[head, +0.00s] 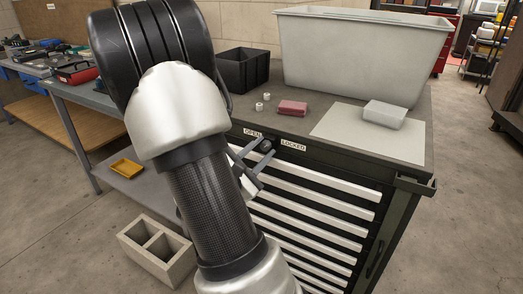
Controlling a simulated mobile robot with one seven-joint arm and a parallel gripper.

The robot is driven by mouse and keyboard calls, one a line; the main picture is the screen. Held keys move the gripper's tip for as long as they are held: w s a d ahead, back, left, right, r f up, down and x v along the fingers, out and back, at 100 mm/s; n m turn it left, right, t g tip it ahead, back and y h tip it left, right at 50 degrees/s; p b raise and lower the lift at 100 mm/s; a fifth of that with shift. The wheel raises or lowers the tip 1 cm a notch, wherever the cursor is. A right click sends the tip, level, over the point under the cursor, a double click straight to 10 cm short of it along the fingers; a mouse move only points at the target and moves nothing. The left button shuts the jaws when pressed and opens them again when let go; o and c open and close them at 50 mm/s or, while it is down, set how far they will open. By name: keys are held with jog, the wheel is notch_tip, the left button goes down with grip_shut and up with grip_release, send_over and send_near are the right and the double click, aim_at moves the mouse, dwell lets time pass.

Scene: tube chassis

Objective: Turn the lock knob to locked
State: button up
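The tool cabinet (345,172) has a dark round lock knob (267,146) at the top of its front. An OPEN label (253,133) is on the knob's left and a LOCKED label (293,146) on its right. The knob's pointing direction is too small to tell. My gripper (264,149) is at the knob, with its two grey fingers apart and one tip on either side of it. I cannot tell whether they touch or clamp the knob. My arm hides the gripper's base and the cabinet's left side.
On the cabinet top are a grey bin (360,60), a black box (242,70), a red block (292,107), small white cylinders (262,102) and a pale block (384,114) on a sheet (345,130). A concrete block (160,250) and workbench (75,90) stand left. Floor is free at right.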

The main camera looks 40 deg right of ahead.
jog(key=p+v, duration=0.5)
jog(key=v, duration=1.2)
jog(key=shift+a+p, duration=0.25)
jog(key=shift+p, duration=0.1)
jog(key=shift+s+r, duration=0.1)
